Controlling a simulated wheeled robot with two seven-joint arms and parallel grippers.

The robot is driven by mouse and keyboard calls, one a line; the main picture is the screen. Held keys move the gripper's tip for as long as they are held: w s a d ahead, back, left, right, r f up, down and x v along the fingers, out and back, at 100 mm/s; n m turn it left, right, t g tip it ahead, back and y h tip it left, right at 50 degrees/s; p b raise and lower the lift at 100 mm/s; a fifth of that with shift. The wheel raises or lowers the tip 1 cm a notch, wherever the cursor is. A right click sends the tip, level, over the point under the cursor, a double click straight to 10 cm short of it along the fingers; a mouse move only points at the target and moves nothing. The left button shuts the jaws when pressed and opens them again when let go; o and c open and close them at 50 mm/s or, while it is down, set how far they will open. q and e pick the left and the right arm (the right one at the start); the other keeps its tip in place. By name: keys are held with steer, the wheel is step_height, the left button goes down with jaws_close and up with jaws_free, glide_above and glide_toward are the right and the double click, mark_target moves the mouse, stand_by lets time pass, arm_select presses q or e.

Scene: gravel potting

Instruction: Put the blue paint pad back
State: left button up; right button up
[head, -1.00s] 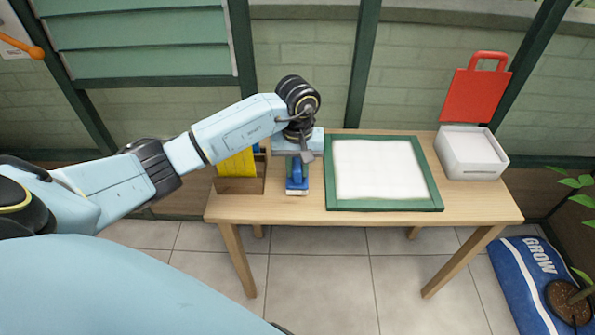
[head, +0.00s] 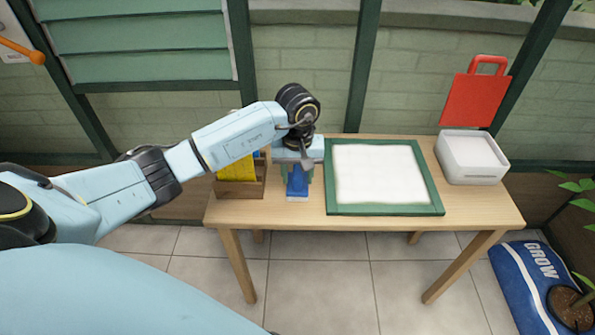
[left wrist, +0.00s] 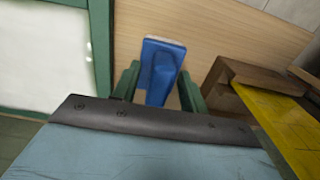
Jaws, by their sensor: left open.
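The blue paint pad (head: 297,187) is at the table's left part, between the wooden holder and the green-framed white panel. It has a pale edge, and in the left wrist view the blue pad (left wrist: 160,62) appears between and beyond my two green fingers. My left gripper (head: 297,178) is open, with a finger on either side of the pad; gaps show beside it. I cannot tell whether the pad rests fully on the table. The wooden holder (head: 240,188) stands left of it with a yellow pad (head: 238,169) in it. My right gripper is out of view.
The green frame (head: 385,210) with its white panel lies right of the pad. A blue GROW bag (head: 525,280) lies on the floor. The table (head: 490,212) is bare at its front edge.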

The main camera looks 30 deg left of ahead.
arm_select(q)
step_height(320, 180, up, 12)
steer(key=p, duration=0.3)
steer(key=shift+r+p, duration=0.15)
steer(key=shift+p, duration=0.25)
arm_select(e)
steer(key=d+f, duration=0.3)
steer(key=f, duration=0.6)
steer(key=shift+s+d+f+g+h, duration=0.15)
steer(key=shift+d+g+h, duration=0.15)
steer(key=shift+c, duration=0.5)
